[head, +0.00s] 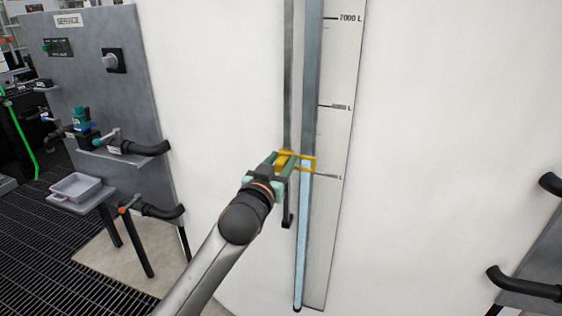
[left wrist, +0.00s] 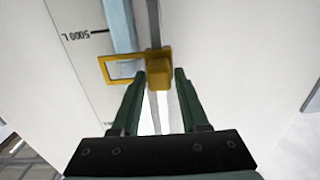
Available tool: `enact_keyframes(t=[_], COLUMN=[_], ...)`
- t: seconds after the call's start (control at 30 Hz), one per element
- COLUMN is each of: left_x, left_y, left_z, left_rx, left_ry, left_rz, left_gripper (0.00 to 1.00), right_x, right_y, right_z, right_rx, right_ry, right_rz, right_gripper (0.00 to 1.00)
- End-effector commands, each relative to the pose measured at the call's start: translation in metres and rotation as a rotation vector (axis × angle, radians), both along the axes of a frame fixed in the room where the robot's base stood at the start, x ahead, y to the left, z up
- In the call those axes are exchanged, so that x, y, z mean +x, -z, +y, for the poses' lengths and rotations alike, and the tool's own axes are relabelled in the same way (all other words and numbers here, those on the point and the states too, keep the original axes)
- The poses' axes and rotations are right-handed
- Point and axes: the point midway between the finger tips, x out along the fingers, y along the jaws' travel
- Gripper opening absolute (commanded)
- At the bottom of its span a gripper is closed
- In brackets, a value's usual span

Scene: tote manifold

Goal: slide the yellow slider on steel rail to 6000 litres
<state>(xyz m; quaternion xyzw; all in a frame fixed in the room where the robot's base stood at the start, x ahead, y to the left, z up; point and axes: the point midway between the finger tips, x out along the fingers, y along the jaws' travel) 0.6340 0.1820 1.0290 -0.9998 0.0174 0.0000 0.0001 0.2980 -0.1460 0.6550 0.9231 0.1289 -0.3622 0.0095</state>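The yellow slider (head: 287,160) sits on the upright steel rail (head: 289,70). Its yellow pointer frame (head: 313,164) reaches right across the blue gauge tube to the scale, slightly above the lowest visible mark, which reads 5000 L in the left wrist view. The 6000 L mark (head: 339,107) is higher up. My left gripper (head: 282,161) is at the slider. In the left wrist view, its green fingertips (left wrist: 160,75) stand on either side of the yellow block (left wrist: 159,72), open, with narrow gaps visible. My right gripper is not in view.
The scale board (head: 327,225) is on a large white tank wall (head: 440,130). A grey service panel (head: 100,60) with pipes and a grey tray (head: 82,191) stands at left. Black pipe stubs (head: 525,285) stick out at right. The rail above the slider looks clear.

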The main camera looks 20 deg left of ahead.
Motion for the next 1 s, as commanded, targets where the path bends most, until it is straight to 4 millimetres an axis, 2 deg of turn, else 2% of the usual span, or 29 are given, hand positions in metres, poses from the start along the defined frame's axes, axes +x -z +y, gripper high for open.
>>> enact_keyframes(t=[0.07,0.37,1.0], left_x=[-0.0001,-0.0003,-0.0003], left_y=[0.0001,0.0002,0.0001], left_z=[0.0000,0.0000,0.0000], left_rx=[0.000,0.000,0.000], left_ry=[0.000,0.000,0.000], left_rz=[0.000,0.000,0.000], left_gripper=[0.34,0.00,0.00], right_x=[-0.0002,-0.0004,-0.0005], right_y=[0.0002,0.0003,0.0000], right_z=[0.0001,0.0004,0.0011], right_rx=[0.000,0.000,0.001], right_ry=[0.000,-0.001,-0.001], right_rz=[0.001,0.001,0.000], right_gripper=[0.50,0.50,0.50])
